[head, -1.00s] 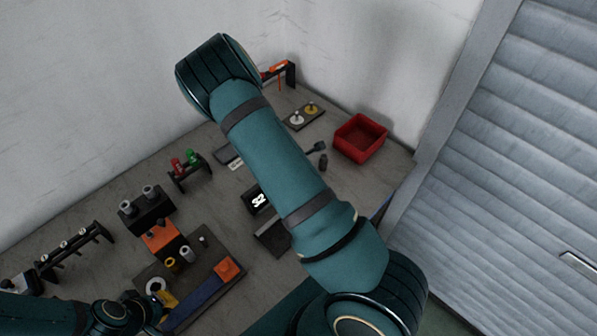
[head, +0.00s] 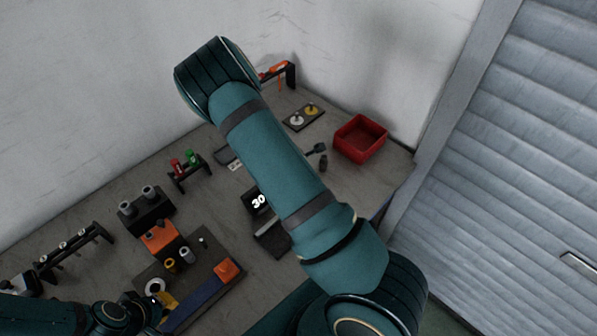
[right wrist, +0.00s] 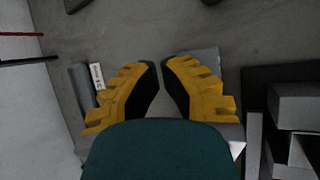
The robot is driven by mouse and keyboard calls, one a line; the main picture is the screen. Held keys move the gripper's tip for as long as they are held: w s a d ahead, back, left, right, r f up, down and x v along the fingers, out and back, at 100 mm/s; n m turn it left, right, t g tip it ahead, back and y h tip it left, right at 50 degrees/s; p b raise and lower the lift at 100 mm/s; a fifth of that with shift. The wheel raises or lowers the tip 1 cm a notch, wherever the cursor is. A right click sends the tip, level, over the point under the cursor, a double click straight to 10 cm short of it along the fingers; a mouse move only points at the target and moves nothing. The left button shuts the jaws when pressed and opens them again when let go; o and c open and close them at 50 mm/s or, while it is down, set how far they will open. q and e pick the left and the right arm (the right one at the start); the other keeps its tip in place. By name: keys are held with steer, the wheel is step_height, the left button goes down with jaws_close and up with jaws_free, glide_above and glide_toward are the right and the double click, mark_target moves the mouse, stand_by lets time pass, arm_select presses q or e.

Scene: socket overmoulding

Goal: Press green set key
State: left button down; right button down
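The black timer (head: 258,201) stands mid-bench in the head view, its white display reading 30. My right arm partly covers it. I cannot make out a green set key in either view. My right gripper (right wrist: 160,66) shows in the right wrist view with yellow ribbed fingers and black pads. Its tips are a small gap apart with nothing between them; bare bench and part of a grey plate (right wrist: 206,60) lie beyond. It is hidden in the head view. My left gripper (head: 160,304) is at the lower left, mostly covered by its own arm; its opening is unclear.
A rack holds red (head: 176,165) and green (head: 191,156) handled pieces. A red bin (head: 360,138) stands at the far right. An orange block (head: 160,237), a black block with posts (head: 146,210) and a dark tray (head: 215,254) occupy the left bench.

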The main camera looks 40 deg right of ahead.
arm_select(q)
steer(key=shift+r+p, duration=0.45)
steer(key=shift+r, duration=0.15)
arm_select(e)
steer(key=shift+r, duration=0.75)
